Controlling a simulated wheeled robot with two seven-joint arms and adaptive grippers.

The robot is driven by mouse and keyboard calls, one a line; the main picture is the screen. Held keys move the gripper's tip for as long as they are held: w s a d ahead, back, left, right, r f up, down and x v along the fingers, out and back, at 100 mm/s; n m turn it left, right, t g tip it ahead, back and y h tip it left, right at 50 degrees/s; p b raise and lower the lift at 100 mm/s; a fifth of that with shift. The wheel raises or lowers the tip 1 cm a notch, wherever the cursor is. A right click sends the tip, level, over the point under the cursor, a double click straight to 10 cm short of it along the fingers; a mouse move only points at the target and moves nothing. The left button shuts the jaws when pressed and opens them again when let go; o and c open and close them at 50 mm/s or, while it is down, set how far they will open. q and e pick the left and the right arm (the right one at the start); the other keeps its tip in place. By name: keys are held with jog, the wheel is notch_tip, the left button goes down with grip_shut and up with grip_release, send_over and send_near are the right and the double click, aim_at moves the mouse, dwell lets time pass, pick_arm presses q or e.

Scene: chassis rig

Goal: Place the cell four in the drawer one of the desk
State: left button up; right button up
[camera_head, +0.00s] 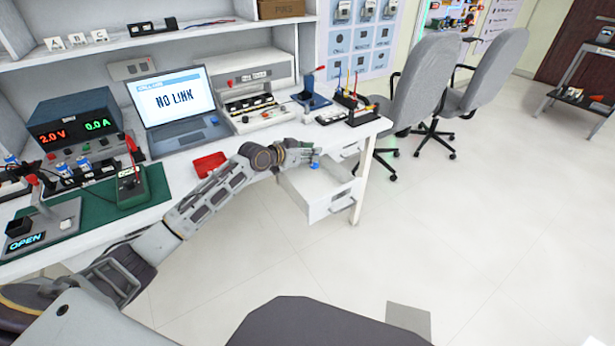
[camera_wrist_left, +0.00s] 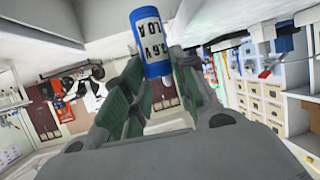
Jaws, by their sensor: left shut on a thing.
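My left gripper (camera_head: 305,156) reaches across the desk (camera_head: 185,175) to its right end, near the pulled-out lower drawer (camera_head: 330,205). It is shut on a small blue cell (camera_head: 314,163), which appears above the back part of that drawer. In the left wrist view the cell (camera_wrist_left: 151,45), blue with a white lettered band, sits between the tips of the green-padded fingers (camera_wrist_left: 158,82). Another drawer front (camera_head: 350,150) shows just under the desktop, partly hidden by the gripper. The drawer's inside is mostly hidden. My right gripper is out of view.
A laptop (camera_head: 172,105), a red tray (camera_head: 208,164), a power supply (camera_head: 75,122) and a green mat (camera_head: 150,190) with a meter stand on the desk. Grey chairs (camera_head: 415,85) stand beyond its right end. The floor in front of the drawer is clear.

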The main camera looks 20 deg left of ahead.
aim_at(311, 165)
pick_arm(q)
notch_tip(311, 165, down, 5)
jog(key=shift+f+b, duration=0.15)
jog(key=shift+b, duration=0.55)
jog(key=shift+f, duration=0.25)
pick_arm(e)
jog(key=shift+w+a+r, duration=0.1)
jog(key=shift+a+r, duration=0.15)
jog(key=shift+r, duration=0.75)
